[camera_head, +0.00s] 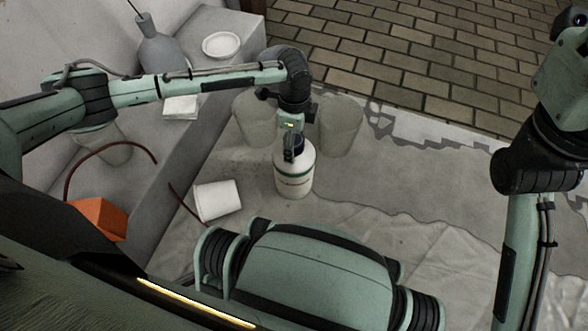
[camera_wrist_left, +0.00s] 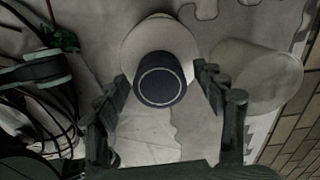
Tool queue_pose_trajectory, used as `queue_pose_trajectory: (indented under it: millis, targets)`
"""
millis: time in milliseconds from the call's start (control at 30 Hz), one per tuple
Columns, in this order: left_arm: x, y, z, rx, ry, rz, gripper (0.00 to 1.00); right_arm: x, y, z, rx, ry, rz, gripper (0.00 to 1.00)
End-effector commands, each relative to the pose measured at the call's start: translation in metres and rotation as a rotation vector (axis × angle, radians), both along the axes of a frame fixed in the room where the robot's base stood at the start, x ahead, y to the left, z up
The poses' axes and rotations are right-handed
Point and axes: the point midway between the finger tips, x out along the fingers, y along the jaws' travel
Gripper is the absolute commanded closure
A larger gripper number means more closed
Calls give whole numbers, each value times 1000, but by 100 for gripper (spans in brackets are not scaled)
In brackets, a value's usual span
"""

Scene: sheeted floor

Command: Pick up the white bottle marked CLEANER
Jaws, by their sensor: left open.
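The white bottle (camera_head: 294,172) stands upright on the sheeted floor in the head view, with a green band, small dark lettering and a dark cap. In the left wrist view the bottle (camera_wrist_left: 142,38) is seen from above, its dark blue cap (camera_wrist_left: 161,80) facing the camera. My left gripper (camera_head: 291,150) is right over the bottle's top in the head view. In the left wrist view its two fingers (camera_wrist_left: 164,85) are apart, one on each side of the cap, with visible gaps. The right arm shows at the right, but its gripper is out of view.
Translucent buckets stand close beside the bottle, one on the left (camera_head: 252,121) and one on the right (camera_head: 341,128). A white cup (camera_head: 218,200) lies tipped nearby. An orange block (camera_head: 98,217), a grey bottle (camera_head: 160,50) and a white bowl (camera_head: 221,45) are at the left.

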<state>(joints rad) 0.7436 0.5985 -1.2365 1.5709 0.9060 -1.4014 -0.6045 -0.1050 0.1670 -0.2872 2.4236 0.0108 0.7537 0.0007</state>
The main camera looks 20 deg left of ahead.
Motion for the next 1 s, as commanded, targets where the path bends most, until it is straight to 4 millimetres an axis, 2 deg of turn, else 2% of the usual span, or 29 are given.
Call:
queue_pose_trajectory:
  millis: [200, 233, 767, 1000]
  targets:
    - [0, 0, 0, -1, -1, 0, 31, 0, 0, 1, -1, 0, 0, 22]
    - [0, 0, 0, -1, -1, 0, 33, 0, 0, 1, -1, 0, 0, 22]
    - [0, -1, 0, -1, 0, 0, 99, 0, 0, 0, -1, 1, -1, 22]
    - [1, -1, 2, -3, -4, 0, 100, 0, 0, 1, -1, 0, -1, 22]
